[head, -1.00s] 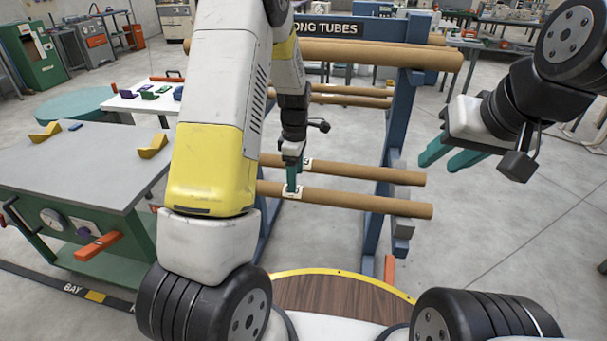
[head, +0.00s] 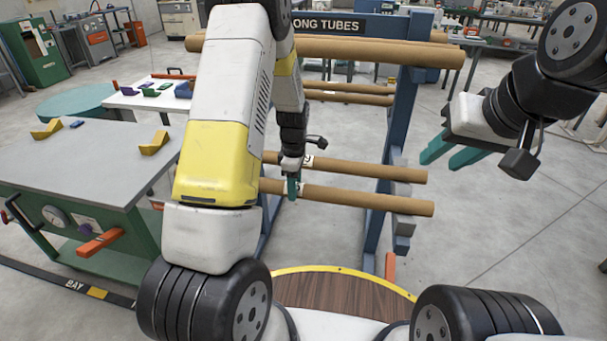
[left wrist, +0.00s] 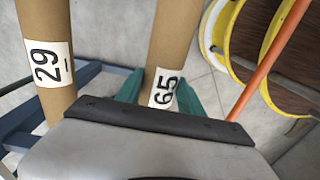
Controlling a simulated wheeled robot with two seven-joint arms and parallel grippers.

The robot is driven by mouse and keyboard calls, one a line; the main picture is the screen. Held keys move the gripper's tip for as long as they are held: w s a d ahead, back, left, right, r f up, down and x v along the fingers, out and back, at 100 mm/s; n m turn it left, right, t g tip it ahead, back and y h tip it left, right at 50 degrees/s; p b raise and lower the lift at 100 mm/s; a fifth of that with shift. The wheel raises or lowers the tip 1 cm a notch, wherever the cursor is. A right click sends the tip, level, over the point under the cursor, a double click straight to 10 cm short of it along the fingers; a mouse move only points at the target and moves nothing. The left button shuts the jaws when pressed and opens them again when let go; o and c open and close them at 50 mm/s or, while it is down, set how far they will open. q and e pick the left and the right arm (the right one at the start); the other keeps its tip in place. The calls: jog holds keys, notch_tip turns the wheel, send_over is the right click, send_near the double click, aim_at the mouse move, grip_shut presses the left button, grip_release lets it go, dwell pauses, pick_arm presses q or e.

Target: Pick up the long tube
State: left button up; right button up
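Two long brown cardboard tubes lie low on the rack in the head view: a front tube (head: 370,199) and a rear tube (head: 360,170). The left wrist view shows white labels, reading 65 on the front tube (left wrist: 170,45) and 29 on the rear tube (left wrist: 45,20). My left gripper (head: 292,188) is at the front tube, pointing down. Its green fingers (left wrist: 162,92) stand on either side of that tube by the label. Whether they press on it cannot be told. My right gripper (head: 452,150) is open and empty, off to the right.
The blue rack (head: 400,120) carries a LONG TUBES sign (head: 326,26) and more tubes, with a thick upper tube (head: 390,51) above the low ones. A grey-topped green bench (head: 80,165) stands left. The floor at right is clear.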

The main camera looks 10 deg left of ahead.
pick_arm(q)
grip_shut()
jog(key=shift+r, duration=0.15)
